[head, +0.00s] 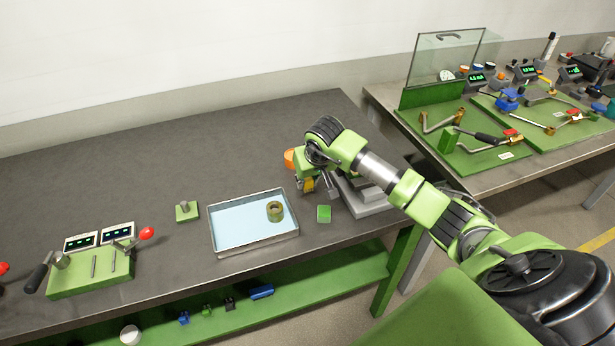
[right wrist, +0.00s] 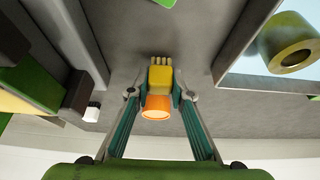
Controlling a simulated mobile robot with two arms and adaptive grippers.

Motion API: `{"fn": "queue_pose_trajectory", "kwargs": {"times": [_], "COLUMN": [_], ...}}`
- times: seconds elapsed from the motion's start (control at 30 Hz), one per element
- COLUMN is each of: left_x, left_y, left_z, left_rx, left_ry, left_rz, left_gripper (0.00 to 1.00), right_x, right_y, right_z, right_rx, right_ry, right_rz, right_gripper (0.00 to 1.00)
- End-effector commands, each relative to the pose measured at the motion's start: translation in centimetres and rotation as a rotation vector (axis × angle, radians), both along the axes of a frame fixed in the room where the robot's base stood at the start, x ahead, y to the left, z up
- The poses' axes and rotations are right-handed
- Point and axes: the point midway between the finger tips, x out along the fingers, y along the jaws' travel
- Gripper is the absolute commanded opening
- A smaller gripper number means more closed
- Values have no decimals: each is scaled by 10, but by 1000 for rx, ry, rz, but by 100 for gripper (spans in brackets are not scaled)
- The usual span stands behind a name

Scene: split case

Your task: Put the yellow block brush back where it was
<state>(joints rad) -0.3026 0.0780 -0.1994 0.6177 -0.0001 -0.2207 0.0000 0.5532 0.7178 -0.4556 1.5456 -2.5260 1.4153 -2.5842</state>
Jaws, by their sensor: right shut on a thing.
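The yellow block brush (head: 308,185) shows as a small yellow piece at the fingertips of my right gripper (head: 317,187). In the right wrist view the yellow block (right wrist: 160,77) sits between the two fingertips of the right gripper (right wrist: 160,88), which is shut on it. An orange round piece (right wrist: 156,107) shows just below the block there; I cannot tell whether it belongs to the brush. Orange also shows behind the gripper in the head view. The gripper hides most of the brush in the head view. My left gripper is not in view.
A metal tray (head: 256,248) with a light blue bottom holds an olive ring (head: 275,211). A green block (head: 323,213) lies right of it. A grey stepped block (head: 372,206) stands right of the gripper. A green lever fixture (head: 88,284) stands at left. The table's back left is clear.

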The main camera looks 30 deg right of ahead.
Motion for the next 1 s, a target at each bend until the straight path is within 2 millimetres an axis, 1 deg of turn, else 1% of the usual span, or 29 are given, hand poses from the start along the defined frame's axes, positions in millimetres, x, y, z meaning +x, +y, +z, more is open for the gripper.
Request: {"fn": "queue_pose_trajectory", "kwargs": {"times": [0.23,0.33,0.37,0.4,0.43,0.8,0.87,0.9,1.0], "left_x": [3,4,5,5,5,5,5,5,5], "left_y": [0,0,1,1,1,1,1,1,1], "left_z": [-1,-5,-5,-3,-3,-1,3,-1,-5], "left_rx": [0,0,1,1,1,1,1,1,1], "left_ry": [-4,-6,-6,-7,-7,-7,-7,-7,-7], "left_rz": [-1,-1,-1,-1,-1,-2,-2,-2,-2], "left_gripper": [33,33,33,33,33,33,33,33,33], "right_x": [0,0,1,1,1,0,0,-1,-7], "right_y": [0,0,0,0,0,0,1,0,1], "right_z": [-1,-4,-4,-3,-3,-1,3,6,21], "right_rx": [0,-2,-2,0,0,1,1,-1,-3], "right_ry": [-2,-3,-3,-3,-2,-1,-1,-4,-6], "right_rz": [0,0,0,-1,-1,0,0,0,1], "right_gripper": [3,3,22,33,37,37,37,37,37]}}
